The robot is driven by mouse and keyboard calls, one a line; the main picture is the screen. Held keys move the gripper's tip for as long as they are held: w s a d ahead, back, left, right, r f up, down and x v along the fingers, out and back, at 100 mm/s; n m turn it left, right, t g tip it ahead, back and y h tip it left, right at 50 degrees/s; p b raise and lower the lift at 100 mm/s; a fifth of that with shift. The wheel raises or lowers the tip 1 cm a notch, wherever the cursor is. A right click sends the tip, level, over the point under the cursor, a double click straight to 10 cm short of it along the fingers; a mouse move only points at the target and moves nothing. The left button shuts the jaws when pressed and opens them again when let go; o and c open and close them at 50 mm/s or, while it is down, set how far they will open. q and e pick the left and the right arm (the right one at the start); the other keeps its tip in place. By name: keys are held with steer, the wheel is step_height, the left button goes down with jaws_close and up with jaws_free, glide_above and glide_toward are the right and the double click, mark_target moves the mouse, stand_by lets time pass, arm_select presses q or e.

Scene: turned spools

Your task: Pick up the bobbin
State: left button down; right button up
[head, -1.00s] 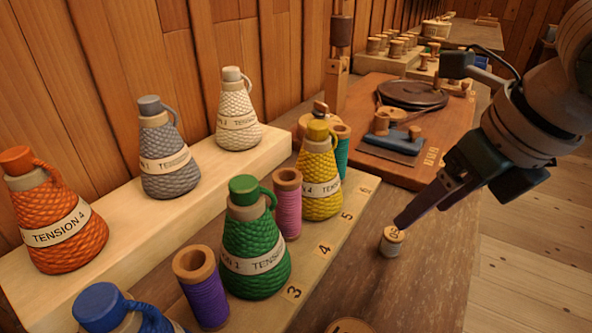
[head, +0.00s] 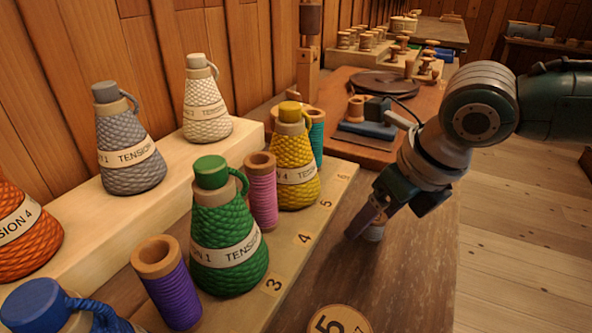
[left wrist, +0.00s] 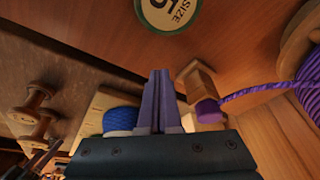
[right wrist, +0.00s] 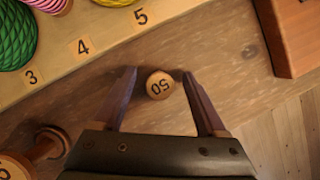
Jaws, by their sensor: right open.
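My right gripper (right wrist: 159,72) is open, with one finger on each side of the bobbin and a gap on both sides.
A numbered pale strip (head: 318,218) holds a green cone (head: 228,232), a yellow cone (head: 294,165) and thread spools, including a purple one (head: 168,287). A round disc marked 5 (head: 340,321) is at the near edge. A reddish board (head: 437,90) lies beyond the bobbin.

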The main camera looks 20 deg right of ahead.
jaws_close()
stand_by(0.5)
steer(key=shift+r, duration=0.15)
